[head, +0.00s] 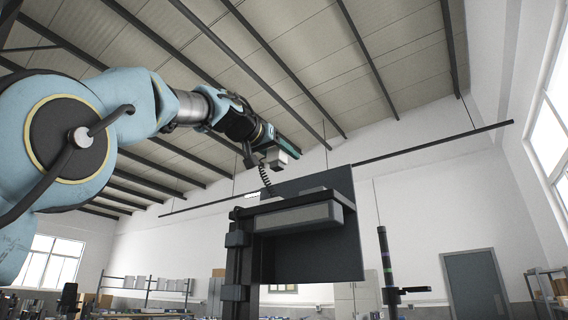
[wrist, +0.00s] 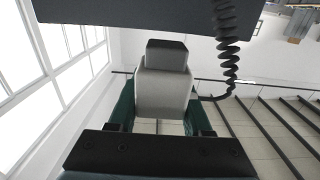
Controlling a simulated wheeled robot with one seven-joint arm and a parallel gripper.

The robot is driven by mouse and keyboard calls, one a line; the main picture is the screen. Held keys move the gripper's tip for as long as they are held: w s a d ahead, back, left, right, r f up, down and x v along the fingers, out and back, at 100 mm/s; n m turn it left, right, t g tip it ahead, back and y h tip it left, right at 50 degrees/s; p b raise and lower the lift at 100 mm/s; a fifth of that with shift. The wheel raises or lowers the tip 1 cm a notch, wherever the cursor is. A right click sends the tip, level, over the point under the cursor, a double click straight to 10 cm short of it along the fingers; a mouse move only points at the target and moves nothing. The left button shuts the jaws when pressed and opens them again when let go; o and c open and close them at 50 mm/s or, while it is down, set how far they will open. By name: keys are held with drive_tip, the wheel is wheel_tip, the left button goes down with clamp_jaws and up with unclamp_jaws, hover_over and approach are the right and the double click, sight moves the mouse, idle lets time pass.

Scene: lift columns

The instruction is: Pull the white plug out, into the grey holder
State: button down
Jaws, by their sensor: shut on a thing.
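The white plug (wrist: 163,92) is a pale grey-white block with a dark grey end. It sits between the green fingers of my gripper (wrist: 163,108) in the wrist view, and the gripper is shut on it. In the head view my gripper (head: 284,151) is up high, above the panel unit, with the plug (head: 275,160) at its tip. A gap shows between the plug's dark end and the dark panel in the wrist view. A black coiled cable (wrist: 226,45) runs to the plug. I cannot tell which part is the grey holder; a grey box-like ledge (head: 297,217) juts from the panel.
The dark panel (head: 335,250) stands on a black column (head: 235,262) below my gripper. A dark post with a side handle (head: 386,265) stands to the right. Shelves and a grey door (head: 476,285) are far behind. The air around the gripper looks open.

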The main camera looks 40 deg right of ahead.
drive_tip(key=shift+f, duration=0.1)
drive_tip(key=shift+f+b, duration=2)
drive_tip(key=shift+b, duration=0.1)
drive_tip(key=s+d, duration=0.2)
drive_tip(key=s, duration=0.8)
drive_tip(key=shift+d, duration=0.3)
idle(0.4)
drive_tip(key=shift+p, duration=0.4)
idle(1.0)
drive_tip(key=shift+f+b, duration=1.75)
drive_tip(key=shift+f, duration=0.15)
idle(0.8)
